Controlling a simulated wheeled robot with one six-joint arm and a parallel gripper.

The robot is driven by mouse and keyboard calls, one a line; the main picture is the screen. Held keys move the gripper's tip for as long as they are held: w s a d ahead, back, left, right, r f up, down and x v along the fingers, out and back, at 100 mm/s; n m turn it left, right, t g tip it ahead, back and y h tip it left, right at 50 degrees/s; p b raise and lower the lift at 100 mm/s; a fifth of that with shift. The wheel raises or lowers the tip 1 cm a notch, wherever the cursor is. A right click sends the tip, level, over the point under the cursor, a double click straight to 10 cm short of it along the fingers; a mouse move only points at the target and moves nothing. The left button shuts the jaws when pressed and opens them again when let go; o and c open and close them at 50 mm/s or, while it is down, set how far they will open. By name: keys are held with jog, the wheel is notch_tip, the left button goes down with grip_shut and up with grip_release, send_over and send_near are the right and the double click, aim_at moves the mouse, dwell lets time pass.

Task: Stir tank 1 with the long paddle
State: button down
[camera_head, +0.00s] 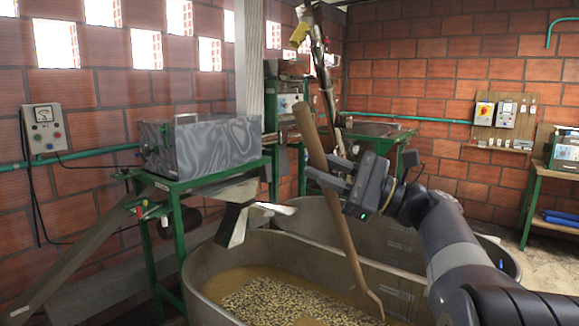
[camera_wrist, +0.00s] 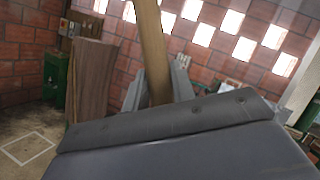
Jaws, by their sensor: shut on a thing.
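The long wooden paddle (camera_head: 341,218) stands tilted, its top leaning left in the head view. My gripper (camera_head: 330,172) is shut on its shaft at about mid-height. The shaft also shows in the wrist view (camera_wrist: 152,48), rising between the gripper fingers (camera_wrist: 160,88). The paddle's flat lower end is in the near tank (camera_head: 205,268), at the right part of the pale beans and brownish liquid (camera_head: 270,300). Its lowest tip meets the contents; how deep it sits I cannot tell. A second tank (camera_head: 400,240) lies behind. I see no number on either tank.
A grey machine (camera_head: 205,140) on a green stand (camera_head: 172,182) is left of the tanks, with a metal spout (camera_head: 236,215) over the near tank's back rim. A control box (camera_head: 46,128) hangs on the left wall. Open floor (camera_head: 490,225) lies at right, before a bench (camera_head: 550,170).

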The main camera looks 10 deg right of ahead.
jog(key=shift+w+a, duration=0.1)
jog(key=shift+a, duration=0.15)
jog(key=shift+d, duration=0.15)
jog(key=shift+r, duration=0.1)
jog(key=shift+r+m+t, duration=0.1)
jog(key=shift+m+t, duration=0.2)
jog(key=shift+t, duration=0.1)
notch_tip(320, 180, down, 45)
jog(key=b, duration=2.8)
jog(key=shift+b, duration=0.4)
